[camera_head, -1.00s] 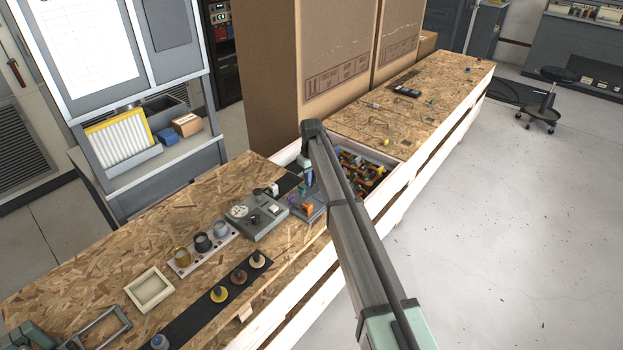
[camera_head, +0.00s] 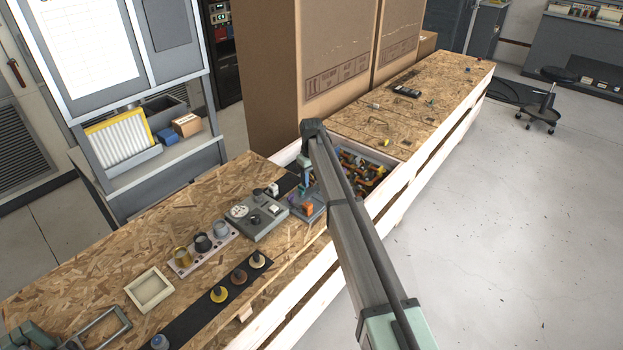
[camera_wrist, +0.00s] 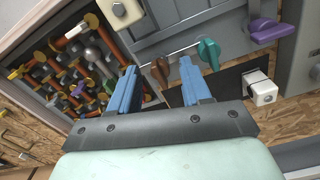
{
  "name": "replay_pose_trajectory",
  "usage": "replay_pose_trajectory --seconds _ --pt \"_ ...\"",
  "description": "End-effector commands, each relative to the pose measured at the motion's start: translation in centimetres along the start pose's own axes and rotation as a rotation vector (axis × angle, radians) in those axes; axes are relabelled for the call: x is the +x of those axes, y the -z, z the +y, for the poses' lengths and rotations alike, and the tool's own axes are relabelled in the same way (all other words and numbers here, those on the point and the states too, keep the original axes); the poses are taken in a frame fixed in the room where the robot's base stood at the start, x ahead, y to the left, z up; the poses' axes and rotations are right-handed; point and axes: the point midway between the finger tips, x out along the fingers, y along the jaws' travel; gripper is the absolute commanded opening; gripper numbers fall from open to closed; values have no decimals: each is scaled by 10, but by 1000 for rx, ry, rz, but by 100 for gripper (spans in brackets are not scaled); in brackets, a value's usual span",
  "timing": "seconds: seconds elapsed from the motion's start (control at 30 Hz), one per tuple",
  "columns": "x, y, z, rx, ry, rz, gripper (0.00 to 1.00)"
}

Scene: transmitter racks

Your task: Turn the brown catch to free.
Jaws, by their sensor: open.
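The brown catch (camera_wrist: 161,72) shows in the wrist view as a small handle on a grey panel, between my two blue fingers in the picture. My gripper (camera_wrist: 159,67) is open, with a finger on each side of the catch. I cannot tell whether either finger touches it. A green catch (camera_wrist: 208,53) sits just right of the right finger, and a purple catch (camera_wrist: 275,33) is farther right. In the head view my gripper (camera_head: 303,183) is low over the small grey panel (camera_head: 316,215), and I cannot make out the brown catch there.
A bin of colourful parts (camera_head: 377,164) lies right of the panel. A grey box with a white dial (camera_head: 258,219) stands to its left. Tall cardboard boxes (camera_head: 270,80) stand behind.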

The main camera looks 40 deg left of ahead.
Motion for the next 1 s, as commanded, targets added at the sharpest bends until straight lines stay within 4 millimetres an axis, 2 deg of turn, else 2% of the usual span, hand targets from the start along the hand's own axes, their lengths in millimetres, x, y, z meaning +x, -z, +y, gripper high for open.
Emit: replay_pose_trajectory --seconds 0.17,0.63,0.8,1.0 --pt "-22 0 0 0 -1 1 48" --pt "-108 0 0 0 -1 2 48" --pt "-126 0 0 0 0 1 48" --pt "-135 0 0 0 0 0 48"
